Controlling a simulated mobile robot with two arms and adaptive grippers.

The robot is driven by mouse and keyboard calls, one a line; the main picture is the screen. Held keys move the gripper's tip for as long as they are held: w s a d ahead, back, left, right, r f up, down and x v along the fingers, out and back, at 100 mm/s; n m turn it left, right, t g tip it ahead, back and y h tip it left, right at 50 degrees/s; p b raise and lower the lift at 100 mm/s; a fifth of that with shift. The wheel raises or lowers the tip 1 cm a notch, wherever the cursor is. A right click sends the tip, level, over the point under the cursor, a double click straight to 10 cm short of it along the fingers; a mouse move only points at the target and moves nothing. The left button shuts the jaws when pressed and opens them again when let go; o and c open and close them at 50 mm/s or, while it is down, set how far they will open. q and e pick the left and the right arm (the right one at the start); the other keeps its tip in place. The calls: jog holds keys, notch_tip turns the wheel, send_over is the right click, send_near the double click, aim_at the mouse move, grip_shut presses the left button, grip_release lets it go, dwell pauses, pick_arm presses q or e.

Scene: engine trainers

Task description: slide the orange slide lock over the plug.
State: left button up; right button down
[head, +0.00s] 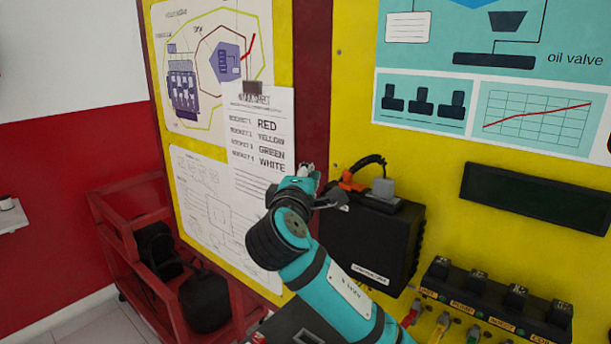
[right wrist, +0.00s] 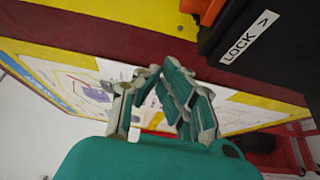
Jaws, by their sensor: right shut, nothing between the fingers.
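The orange slide lock (head: 350,181) sits on top of a black box (head: 368,240), at its left end. The grey plug (head: 383,188) stands to the right of the lock, apart from it, with a black cable looping over from it. My right gripper (head: 309,174) is shut and empty, just left of the lock and the box in the head view. In the right wrist view the gripper fingers (right wrist: 160,98) show, with an orange part (right wrist: 214,10) near the top beside a dark body marked "LOCK >" (right wrist: 250,37). My left gripper is not in view.
A yellow panel (head: 345,90) with posters stands behind the box. A row of black sockets (head: 495,300) with coloured plugs lies at lower right. A red cart (head: 130,240) with dark items stands at left. Free space shows between the cart and my right arm.

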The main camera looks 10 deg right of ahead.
jog(key=d+p, duration=0.2)
jog(key=d, duration=0.1)
jog(key=d+p, duration=0.1)
jog(key=shift+w+d, duration=0.3)
jog(key=shift+w, duration=0.1)
jog(key=shift+w+f, duration=0.1)
